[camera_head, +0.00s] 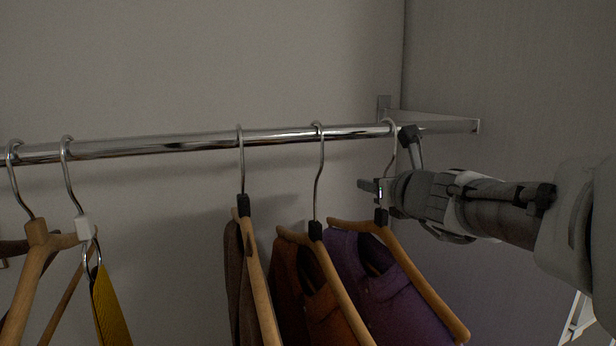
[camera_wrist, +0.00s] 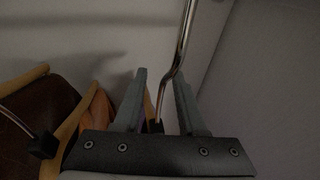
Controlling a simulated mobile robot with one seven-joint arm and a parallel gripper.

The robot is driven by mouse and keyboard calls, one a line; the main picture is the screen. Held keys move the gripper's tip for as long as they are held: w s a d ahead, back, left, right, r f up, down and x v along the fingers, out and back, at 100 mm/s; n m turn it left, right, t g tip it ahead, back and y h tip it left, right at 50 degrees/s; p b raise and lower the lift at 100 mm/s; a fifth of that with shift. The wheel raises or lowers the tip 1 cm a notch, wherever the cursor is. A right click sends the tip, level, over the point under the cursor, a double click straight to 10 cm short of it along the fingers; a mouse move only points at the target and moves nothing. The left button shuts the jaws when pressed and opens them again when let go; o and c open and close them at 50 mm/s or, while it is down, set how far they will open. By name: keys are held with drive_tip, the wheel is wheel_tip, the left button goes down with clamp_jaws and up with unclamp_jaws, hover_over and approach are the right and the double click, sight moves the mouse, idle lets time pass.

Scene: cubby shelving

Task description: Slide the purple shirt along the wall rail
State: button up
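The purple shirt (camera_head: 402,308) hangs on a wooden hanger (camera_head: 425,290) with a metal hook, the rightmost on the chrome wall rail (camera_head: 275,136). My gripper (camera_head: 372,187) reaches in from the right, at the hook's lower part just above the hanger's black collar. In the wrist view, my gripper (camera_wrist: 160,72) has its two fingers apart. The metal hook (camera_wrist: 184,40) passes between them, nearer the right finger. I see a gap at the left finger, so it is not clamped.
An orange-brown shirt (camera_head: 297,290) hangs close left of the purple one, then a dark brown garment (camera_head: 234,280). Farther left are more hangers and a yellow item (camera_head: 109,305). A rail bracket (camera_head: 440,122) and side wall stand at right. The rail is bare between the left hangers and brown garment.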

drive_tip(key=shift+s+r, duration=0.15)
drive_tip(key=shift+r, duration=0.2)
